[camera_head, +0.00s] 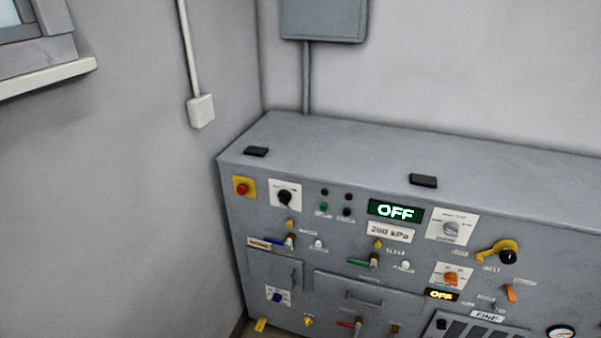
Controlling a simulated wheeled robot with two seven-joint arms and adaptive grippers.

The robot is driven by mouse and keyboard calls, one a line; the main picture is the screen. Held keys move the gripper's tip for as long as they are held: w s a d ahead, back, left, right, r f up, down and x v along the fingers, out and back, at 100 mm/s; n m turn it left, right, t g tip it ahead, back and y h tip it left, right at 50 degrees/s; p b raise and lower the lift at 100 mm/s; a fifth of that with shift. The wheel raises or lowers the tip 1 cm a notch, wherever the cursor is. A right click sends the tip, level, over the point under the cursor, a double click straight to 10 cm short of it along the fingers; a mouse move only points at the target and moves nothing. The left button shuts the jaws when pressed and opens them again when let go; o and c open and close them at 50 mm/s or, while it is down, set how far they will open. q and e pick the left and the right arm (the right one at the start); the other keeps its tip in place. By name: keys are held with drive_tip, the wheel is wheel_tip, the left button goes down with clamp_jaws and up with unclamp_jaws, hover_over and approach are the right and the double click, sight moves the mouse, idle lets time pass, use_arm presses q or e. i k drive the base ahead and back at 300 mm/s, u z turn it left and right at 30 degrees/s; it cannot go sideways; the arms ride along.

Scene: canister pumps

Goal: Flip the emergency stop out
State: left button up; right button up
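The emergency stop (243,188) is a red round button on a yellow square plate. It sits at the upper left corner of the front of a grey control cabinet (330,276). From this angle I cannot tell whether the button is pressed in or out. Neither of my grippers shows in the head view, and nothing covers the button.
Right of the button are a black rotary knob (285,196), small indicator lights and a green OFF display (395,211). Valve levers, more knobs and a gauge (561,333) fill the lower front. Two dark blocks lie on the cabinet top. A wall stands close on the left.

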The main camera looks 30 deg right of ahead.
sight(242, 190)
drive_tip(key=z, duration=0.55)
drive_tip(key=k, duration=0.6)
drive_tip(key=z, duration=0.15)
drive_tip(key=i, duration=1.2)
drive_tip(key=u, duration=0.75)
